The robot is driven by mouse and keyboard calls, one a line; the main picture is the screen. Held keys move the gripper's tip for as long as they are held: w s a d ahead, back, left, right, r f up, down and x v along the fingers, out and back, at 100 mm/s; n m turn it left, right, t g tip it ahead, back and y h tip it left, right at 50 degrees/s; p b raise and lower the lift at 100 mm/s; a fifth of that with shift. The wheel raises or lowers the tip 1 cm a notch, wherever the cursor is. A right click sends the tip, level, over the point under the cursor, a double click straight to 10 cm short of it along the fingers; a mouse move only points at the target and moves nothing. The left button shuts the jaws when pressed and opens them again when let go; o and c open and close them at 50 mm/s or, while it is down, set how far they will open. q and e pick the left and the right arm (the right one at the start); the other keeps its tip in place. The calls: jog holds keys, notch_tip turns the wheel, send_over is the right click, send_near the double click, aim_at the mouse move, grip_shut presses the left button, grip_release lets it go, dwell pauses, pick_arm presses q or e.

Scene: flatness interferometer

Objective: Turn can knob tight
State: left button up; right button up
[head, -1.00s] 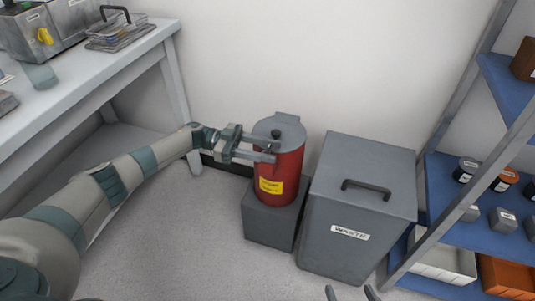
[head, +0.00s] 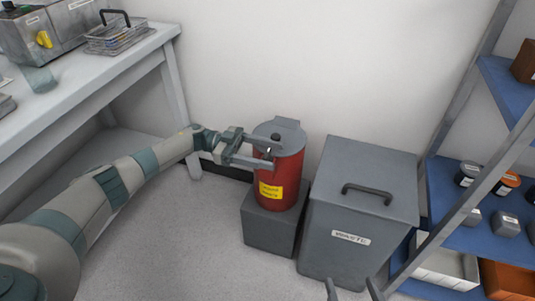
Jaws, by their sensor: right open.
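A red can (head: 279,186) with a yellow label and a grey lid (head: 291,131) stands upright on a grey block. A small dark knob (head: 275,137) shows on the lid. My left gripper (head: 268,153) reaches in from the left, its two fingers apart at the near upper side of the can. The fingertips overlap the lid's near edge in the picture; whether they touch the knob is unclear. My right gripper (head: 354,289) shows only its two fingertips at the bottom edge, apart and empty.
A grey waste bin (head: 335,207) with a dark handle stands just right of the can. The grey block (head: 268,231) supports the can. A workbench (head: 100,78) is at left, and a blue shelf rack (head: 447,205) at right. The floor in front is clear.

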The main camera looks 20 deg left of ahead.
pick_arm(q)
jog(key=shift+a, duration=0.1)
jog(key=shift+a, duration=0.5)
jog(key=a+b, duration=0.4)
jog(key=a, duration=1.2)
pick_arm(e)
jog(key=s+a+r+t+y, duration=0.1)
jog(key=s+r+t+y, duration=0.2)
jog(key=r+t, duration=0.5)
jog(key=shift+s+a+r+t, duration=0.2)
jog(key=shift+a+r+t, duration=0.15)
jog(key=shift+r, duration=2.55)
pick_arm(q)
jog(key=shift+a, duration=0.1)
